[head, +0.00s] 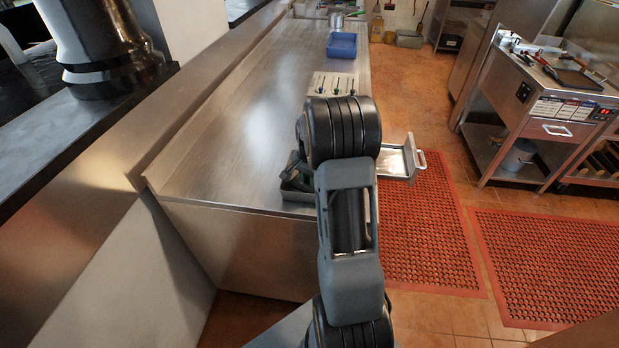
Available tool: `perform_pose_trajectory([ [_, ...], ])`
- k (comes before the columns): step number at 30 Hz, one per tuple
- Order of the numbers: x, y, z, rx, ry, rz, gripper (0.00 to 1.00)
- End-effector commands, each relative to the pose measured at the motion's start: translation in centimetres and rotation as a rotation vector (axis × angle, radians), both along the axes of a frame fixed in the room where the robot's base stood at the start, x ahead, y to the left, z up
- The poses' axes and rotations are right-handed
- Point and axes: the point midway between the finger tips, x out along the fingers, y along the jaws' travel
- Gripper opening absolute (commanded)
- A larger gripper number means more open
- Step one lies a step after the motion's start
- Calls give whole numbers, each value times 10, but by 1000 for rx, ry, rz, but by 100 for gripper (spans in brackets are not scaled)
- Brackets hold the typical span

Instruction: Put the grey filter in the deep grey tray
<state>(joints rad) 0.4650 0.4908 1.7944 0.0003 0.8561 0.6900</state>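A deep grey tray (296,193) sits on the near end of the steel counter, just left of my arm. My arm hides its right part. A small dark shape (294,165) stands over the tray; it looks like part of my gripper, but I cannot be sure. The fingertips are hidden behind the arm, so I cannot tell whether they are open or shut. I cannot make out the grey filter; it may be hidden by my arm or inside the tray.
The steel counter (245,110) is mostly clear. A pale holder with coloured handles (332,84) and a blue tray (342,46) lie farther along it. A shiny handled drawer (396,162) juts out at right. A grill station (560,105) stands across red mats (425,235).

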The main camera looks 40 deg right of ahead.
Motion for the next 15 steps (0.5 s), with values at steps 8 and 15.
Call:
perform_pose_trajectory([
  [8,0,0,0,0,0,0,41],
  [15,1,0,8,-1,-3,0,41],
])
